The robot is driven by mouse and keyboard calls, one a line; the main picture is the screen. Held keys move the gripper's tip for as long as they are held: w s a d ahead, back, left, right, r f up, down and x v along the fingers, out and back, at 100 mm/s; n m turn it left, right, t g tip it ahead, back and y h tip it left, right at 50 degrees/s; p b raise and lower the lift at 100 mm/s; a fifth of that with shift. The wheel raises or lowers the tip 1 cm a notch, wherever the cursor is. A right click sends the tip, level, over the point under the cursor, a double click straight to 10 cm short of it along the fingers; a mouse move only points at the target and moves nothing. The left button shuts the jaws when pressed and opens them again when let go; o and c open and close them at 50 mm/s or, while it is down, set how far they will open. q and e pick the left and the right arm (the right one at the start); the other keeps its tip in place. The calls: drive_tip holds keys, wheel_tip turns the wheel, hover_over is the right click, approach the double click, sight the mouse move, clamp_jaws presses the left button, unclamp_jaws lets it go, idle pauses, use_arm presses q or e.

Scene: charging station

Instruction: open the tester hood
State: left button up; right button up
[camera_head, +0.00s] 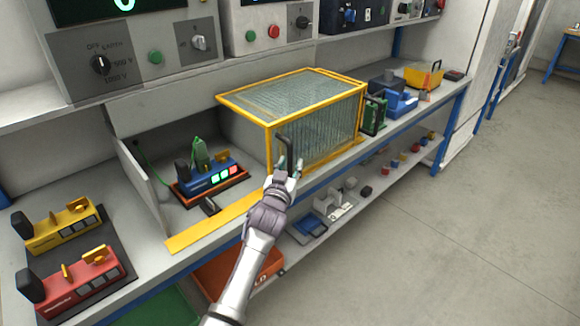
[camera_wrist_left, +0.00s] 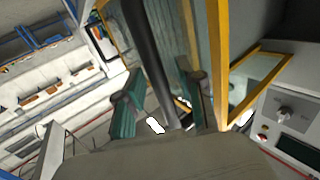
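The tester hood (camera_head: 318,128) is a clear ribbed box with a yellow frame, standing on the bench. Its yellow frame also shows in the left wrist view (camera_wrist_left: 222,60). A dark upright handle (camera_head: 286,148) is on its front near the left corner. My left gripper (camera_head: 289,170) is at the lower part of this handle. In the left wrist view the handle (camera_wrist_left: 150,60) passes between the two green-padded fingers (camera_wrist_left: 160,105). The fingers stand apart, with a gap beside the handle. My right gripper is not in view.
Left of the hood, a blue device (camera_head: 210,175) sits in an uncovered bay. A yellow strip (camera_head: 215,220) runs along the bench front. Yellow (camera_head: 55,232) and red (camera_head: 75,280) devices lie at the left. Blue bins (camera_head: 398,102) stand right of the hood. The floor at right is clear.

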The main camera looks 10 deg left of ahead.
use_arm(q)
drive_tip(key=shift+s+f, duration=0.15)
drive_tip(key=shift+s, duration=0.3)
drive_tip(key=s, duration=1.1)
drive_tip(key=shift+a, duration=0.45)
drive_tip(key=s+a+f+g, duration=0.1)
drive_tip(key=s+f+g, duration=0.3)
drive_tip(key=f, duration=0.8)
drive_tip(key=s+f+m+g, duration=0.1)
drive_tip(key=s+f, duration=0.4)
drive_tip(key=f, duration=0.7)
drive_tip(key=s+a+f+g, duration=0.1)
drive_tip(key=s+f+g, duration=0.3)
drive_tip(key=f, duration=0.8)
drive_tip(key=s+a+f+g+p, duration=0.1)
drive_tip(key=s+a+f+g, duration=0.1)
drive_tip(key=s+f, duration=0.7)
drive_tip(key=s+a+f+g, duration=0.2)
drive_tip(key=s+f, duration=0.4)
drive_tip(key=s, duration=0.6)
drive_tip(key=s+a+f+g, duration=0.2)
drive_tip(key=s+f, duration=0.1)
drive_tip(key=s, duration=0.7)
drive_tip(key=s+a+f+g+y, duration=0.1)
drive_tip(key=s+a+f+g, duration=0.1)
drive_tip(key=s, duration=0.7)
drive_tip(key=shift+s+a+f+m, duration=0.3)
drive_tip(key=shift+s+a+f, duration=0.1)
drive_tip(key=shift+f, duration=0.15)
